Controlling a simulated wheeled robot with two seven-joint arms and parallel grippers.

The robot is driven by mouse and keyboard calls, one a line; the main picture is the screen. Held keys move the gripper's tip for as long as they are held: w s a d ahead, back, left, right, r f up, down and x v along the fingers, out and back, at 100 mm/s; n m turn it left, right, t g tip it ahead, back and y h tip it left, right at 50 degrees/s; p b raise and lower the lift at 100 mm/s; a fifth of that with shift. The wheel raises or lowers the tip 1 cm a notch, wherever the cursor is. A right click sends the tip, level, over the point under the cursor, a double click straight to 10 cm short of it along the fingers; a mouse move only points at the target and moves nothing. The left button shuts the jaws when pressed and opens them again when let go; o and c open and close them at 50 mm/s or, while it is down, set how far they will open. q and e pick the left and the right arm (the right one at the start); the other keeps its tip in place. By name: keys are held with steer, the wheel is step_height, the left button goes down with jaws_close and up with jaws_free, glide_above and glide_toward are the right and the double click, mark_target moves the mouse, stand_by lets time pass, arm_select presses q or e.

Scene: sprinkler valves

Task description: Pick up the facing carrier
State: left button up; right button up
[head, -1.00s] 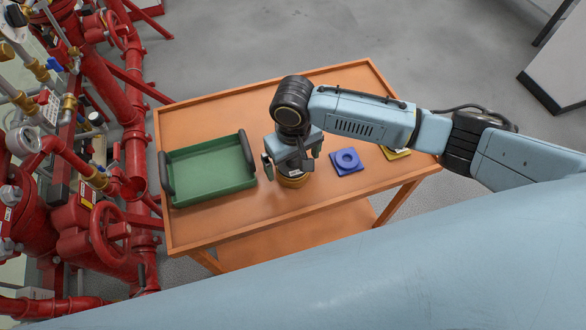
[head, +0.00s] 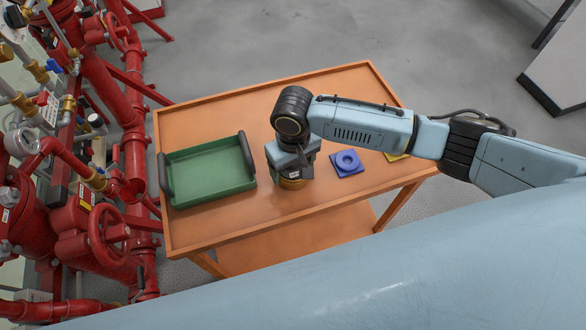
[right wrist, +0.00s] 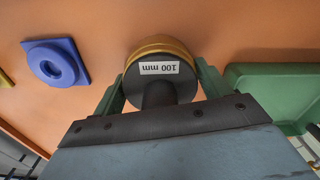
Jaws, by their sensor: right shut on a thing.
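The facing carrier (head: 292,184) is a round piece with a brass-coloured rim, a dark body and a narrower dark stem. It is on the orange table, just right of the green tray. In the right wrist view the carrier (right wrist: 163,48) shows a white "100 mm" label. My right gripper (head: 291,172) is above it and shut on it, with one green finger on each side in the right wrist view (right wrist: 161,80). Whether any gap lies under the carrier cannot be told. My left gripper is not in view.
A green tray (head: 208,200) with dark handles is left of the carrier. A blue square piece with a round recess (head: 346,170) and a partly hidden yellow piece (head: 396,156) are to the right. Red pipes and valves (head: 108,235) stand beyond the table's (head: 225,115) left edge.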

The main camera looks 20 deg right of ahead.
steer(key=shift+r, duration=0.15)
step_height(320, 180, up, 10)
steer(key=shift+f+p, duration=0.1)
steer(key=shift+p, duration=0.8)
step_height(320, 180, up, 5)
steer(key=p, duration=0.7)
